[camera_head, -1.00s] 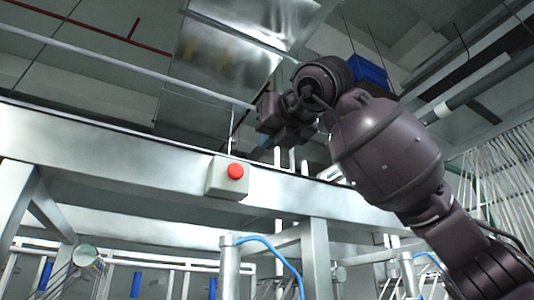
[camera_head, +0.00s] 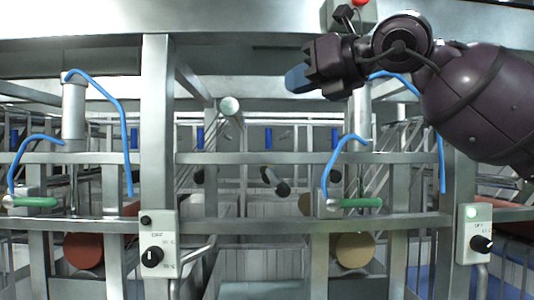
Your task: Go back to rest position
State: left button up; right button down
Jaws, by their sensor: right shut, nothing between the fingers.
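My right gripper (camera_head: 298,80) is at the upper right of the head view, at the end of my dark arm that comes in from the right edge. It points left, its blue fingertips are shut, and it holds nothing. It shows in front of the metal frame of the machine (camera_head: 156,120). I cannot tell whether it touches anything there. The red button (camera_head: 362,2) is at the top edge, just above my right wrist and partly cut off. My left gripper is not in view.
Blue hoses (camera_head: 122,130) and green-handled valves (camera_head: 360,203) stick out from the frame. Steel posts and rails fill the view.

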notch_tip(320, 180, down, 16)
jog(key=s+a+m+g+y, duration=0.25)
jog(key=g+y, duration=0.25)
jog(key=y, duration=0.5)
jog(key=d+f+n+t+h, duration=0.5)
jog(key=d+f+n+h, duration=0.25)
jog(key=f+n, duration=0.35)
jog(key=d+f+n+t+h, duration=0.4)
jog(key=d+f+n+h, duration=0.35)
jog(key=f+n, duration=0.4)
jog(key=d+f+n+t+h, duration=0.55)
jog(key=f+n+h, duration=0.35)
jog(key=n, duration=0.4)
jog(key=s+d+f+m+g+h, duration=0.1)
jog(key=s+d+f+m+g, duration=0.3)
jog(key=s+f+g, duration=0.85)
jog(key=s+f+m+g+y, duration=0.1)
jog(key=s+f+g, duration=0.1)
jog(key=s+f, duration=0.5)
jog(key=s+f+g+y, duration=0.15)
jog(key=s+f, duration=0.35)
jog(key=s, duration=0.5)
jog(key=w+f+t, duration=0.7)
jog(key=f, duration=0.3)
jog(key=shift+w+n, duration=0.4)
